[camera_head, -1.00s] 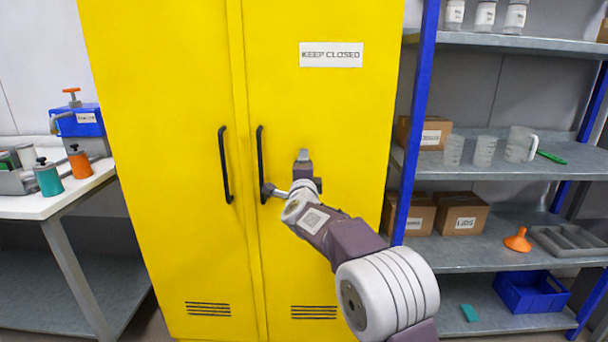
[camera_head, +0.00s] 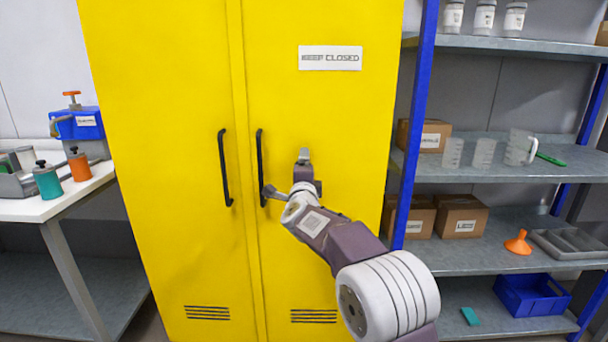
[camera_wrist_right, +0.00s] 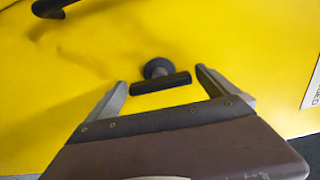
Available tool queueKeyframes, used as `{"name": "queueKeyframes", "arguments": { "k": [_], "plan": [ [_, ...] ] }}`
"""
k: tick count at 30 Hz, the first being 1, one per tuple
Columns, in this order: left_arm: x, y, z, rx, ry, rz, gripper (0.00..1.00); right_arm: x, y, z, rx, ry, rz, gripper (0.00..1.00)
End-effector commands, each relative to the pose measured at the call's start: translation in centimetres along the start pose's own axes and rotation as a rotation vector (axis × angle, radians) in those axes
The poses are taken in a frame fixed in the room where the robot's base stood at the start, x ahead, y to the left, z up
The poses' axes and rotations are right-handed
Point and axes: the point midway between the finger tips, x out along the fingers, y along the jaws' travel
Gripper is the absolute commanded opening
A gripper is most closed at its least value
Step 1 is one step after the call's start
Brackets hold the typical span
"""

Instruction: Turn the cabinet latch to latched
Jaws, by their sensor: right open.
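The yellow cabinet (camera_head: 165,130) stands shut, with two doors and two black upright handles. In the right wrist view the cabinet latch (camera_wrist_right: 160,83) is a dark bar in front of a round dark knob on the yellow door. My right gripper (camera_head: 286,172) is at the right door, just right of its handle. In the right wrist view my right gripper (camera_wrist_right: 163,82) is open, with one finger at each end of the latch bar. I cannot tell whether the fingers touch it. In the head view the gripper hides the latch. My left gripper is not in view.
Right of the cabinet stands a shelf rack with a blue post (camera_head: 415,120), boxes, jars and a blue bin (camera_head: 531,293). On the left a white table (camera_head: 60,205) holds a blue device and teal and orange canisters. The right door's handle (camera_head: 261,165) is close to my gripper.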

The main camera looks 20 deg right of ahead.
Motion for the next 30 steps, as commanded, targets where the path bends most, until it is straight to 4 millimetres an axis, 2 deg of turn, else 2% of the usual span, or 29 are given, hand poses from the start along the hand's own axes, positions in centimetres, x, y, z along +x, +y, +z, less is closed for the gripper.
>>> {"name": "queueKeyframes", "arguments": {
  "k": [5,12,18,28,30],
  "plan": [
    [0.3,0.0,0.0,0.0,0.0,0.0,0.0,-1.4,0.0,0.1,0.001,-0.002,0.0,0.98],
    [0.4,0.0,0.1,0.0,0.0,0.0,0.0,-6.2,-0.1,0.1,0.0,-0.002,-0.001,0.98],
    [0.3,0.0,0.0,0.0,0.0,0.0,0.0,-8.8,0.0,0.0,0.001,-0.001,0.001,0.98],
    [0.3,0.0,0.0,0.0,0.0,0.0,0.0,-9.1,0.0,-0.1,0.001,0.002,0.0,0.98],
    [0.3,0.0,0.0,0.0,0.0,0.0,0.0,-8.9,-0.3,-1.1,0.003,0.02,-0.006,0.98]
  ]
}}
